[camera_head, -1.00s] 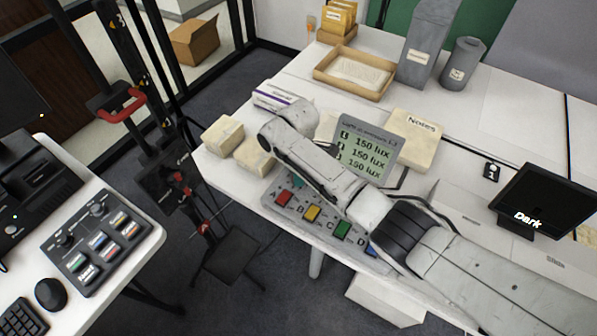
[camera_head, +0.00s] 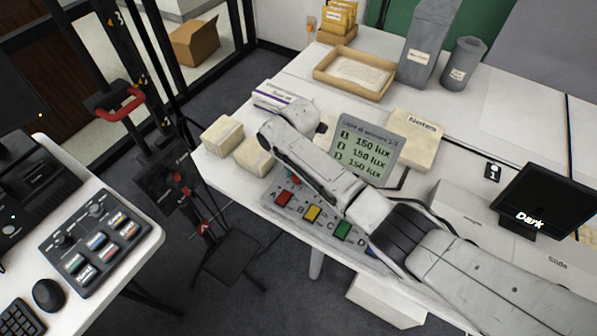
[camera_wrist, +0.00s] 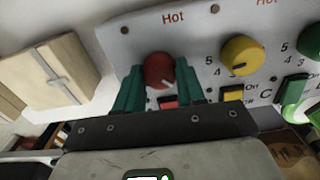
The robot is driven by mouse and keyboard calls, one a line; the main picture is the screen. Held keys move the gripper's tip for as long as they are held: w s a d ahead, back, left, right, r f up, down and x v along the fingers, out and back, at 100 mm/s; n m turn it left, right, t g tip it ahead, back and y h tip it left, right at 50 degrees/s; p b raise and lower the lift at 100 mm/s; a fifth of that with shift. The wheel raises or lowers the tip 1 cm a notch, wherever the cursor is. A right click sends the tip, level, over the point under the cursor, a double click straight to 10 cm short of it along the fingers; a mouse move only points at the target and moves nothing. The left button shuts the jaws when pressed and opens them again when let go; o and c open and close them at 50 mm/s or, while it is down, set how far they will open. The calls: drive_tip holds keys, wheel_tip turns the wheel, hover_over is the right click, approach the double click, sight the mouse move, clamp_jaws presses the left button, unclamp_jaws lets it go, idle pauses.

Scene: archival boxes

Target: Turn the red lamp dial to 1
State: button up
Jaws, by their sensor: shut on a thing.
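The red lamp dial (camera_wrist: 159,71) is on the light panel (camera_wrist: 210,55) in the wrist view, under a "Hot" label. Its white pointer mark is towards the lower right. The green fingers of my gripper (camera_wrist: 160,76) stand on its left and right sides and are shut on it. The fingers hide the scale marks around the dial, so I cannot read its number. In the head view my arm hides most of the dial row. The red button (camera_head: 284,198) shows there below my wrist.
A yellow dial (camera_wrist: 241,55) and a green dial (camera_wrist: 307,40) are to the right of the red one. Behind the panel, a display (camera_head: 366,152) reads 150 lux on three lines. Pale boxes (camera_head: 222,136) stand left of my wrist. A dark screen reads "Dark" (camera_head: 543,200).

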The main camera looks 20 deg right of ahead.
drive_tip(key=n, duration=0.3)
drive_tip(key=shift+n, duration=0.3)
drive_tip(key=shift+r+n+b, duration=0.1)
drive_tip(key=shift+n+b, duration=0.2)
drive_tip(key=shift+n, duration=1.6)
drive_tip(key=o, duration=1)
drive_tip(key=shift+o, duration=0.2)
wheel_tip(320, 180, up, 11)
drive_tip(key=shift+f, duration=0.2)
